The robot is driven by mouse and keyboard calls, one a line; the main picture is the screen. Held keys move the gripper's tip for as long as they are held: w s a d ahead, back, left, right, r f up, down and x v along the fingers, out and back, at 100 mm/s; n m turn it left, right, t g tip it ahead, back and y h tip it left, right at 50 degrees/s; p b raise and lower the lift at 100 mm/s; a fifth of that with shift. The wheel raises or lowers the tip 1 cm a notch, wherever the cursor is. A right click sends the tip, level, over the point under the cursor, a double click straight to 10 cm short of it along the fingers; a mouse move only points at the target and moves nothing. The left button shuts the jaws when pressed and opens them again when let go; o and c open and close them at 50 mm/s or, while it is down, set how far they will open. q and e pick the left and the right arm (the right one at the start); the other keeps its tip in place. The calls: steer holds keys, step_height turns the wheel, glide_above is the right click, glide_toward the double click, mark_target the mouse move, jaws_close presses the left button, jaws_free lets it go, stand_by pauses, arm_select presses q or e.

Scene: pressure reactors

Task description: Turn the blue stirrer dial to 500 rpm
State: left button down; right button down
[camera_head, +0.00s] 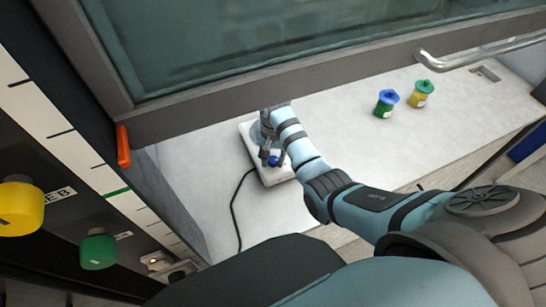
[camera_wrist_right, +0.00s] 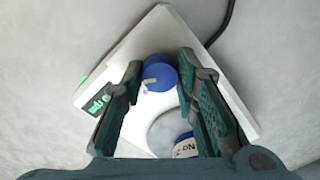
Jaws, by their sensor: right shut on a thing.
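The white stirrer (camera_head: 279,175) stands on the bench, under the raised sash. In the right wrist view, the stirrer (camera_wrist_right: 235,112) has a blue dial (camera_wrist_right: 158,72) with a pale pointer mark and a small lit green display (camera_wrist_right: 97,100), whose digits I cannot read. The blue dial (camera_head: 273,160) is partly hidden by my gripper in the head view. My right gripper (camera_wrist_right: 159,67) is shut on the dial, one finger on each side; it reaches down from above in the head view (camera_head: 268,148). A labelled vessel (camera_wrist_right: 186,147) with blue on it stands on the round plate. My left gripper is not in view.
A green jar with blue lid (camera_head: 385,104) and a yellow jar with green lid (camera_head: 420,94) stand farther right on the bench. A black cable (camera_head: 235,210) runs from the stirrer. The sash frame (camera_head: 300,72) hangs above; yellow and green knobs (camera_head: 98,250) are at left.

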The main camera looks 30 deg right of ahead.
steer(key=c, duration=1.2)
jaws_free()
steer(key=shift+c, duration=0.2)
